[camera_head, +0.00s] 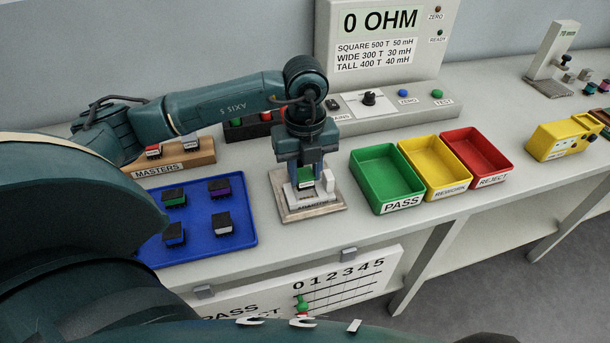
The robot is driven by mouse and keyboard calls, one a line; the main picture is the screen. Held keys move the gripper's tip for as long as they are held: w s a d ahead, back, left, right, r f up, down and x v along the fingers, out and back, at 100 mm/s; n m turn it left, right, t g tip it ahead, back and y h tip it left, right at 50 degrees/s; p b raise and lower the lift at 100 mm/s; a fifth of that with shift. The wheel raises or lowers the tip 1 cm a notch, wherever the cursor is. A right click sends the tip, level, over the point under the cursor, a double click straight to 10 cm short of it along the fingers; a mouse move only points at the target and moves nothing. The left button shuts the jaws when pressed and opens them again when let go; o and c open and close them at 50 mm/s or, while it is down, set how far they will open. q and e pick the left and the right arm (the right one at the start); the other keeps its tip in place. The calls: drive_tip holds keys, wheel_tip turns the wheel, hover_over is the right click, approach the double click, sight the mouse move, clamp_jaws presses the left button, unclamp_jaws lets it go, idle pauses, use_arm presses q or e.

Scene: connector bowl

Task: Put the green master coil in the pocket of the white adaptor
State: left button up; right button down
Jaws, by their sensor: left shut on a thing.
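My left gripper (305,172) points straight down over the white adaptor (329,182), shut on the green master coil (306,184). Only a small green part of the coil shows between the fingers, low at the adaptor. The adaptor stands on a beige base plate (313,214) near the front of the bench. The gripper and coil cover its pocket, and I cannot tell whether the coil is inside it or just above. My right gripper is out of view.
A blue tray (245,238) with several coils lies left of the adaptor. The wooden MASTERS rack (200,160) is behind it. Green PASS (376,200), yellow REWORK (433,187) and red REJECT (488,173) bins stand right. The 0 OHM meter (385,75) is behind.

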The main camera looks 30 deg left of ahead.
sight(304, 176)
use_arm(q)
drive_tip(key=shift+f, duration=1.05)
drive_tip(key=shift+f, duration=0.25)
drive_tip(key=o, duration=1)
drive_tip(key=shift+r, duration=0.1)
wheel_tip(304, 176, up, 12)
drive_tip(key=shift+r+b, duration=0.2)
drive_tip(key=shift+b, duration=0.25)
drive_tip(key=shift+s+f, duration=0.1)
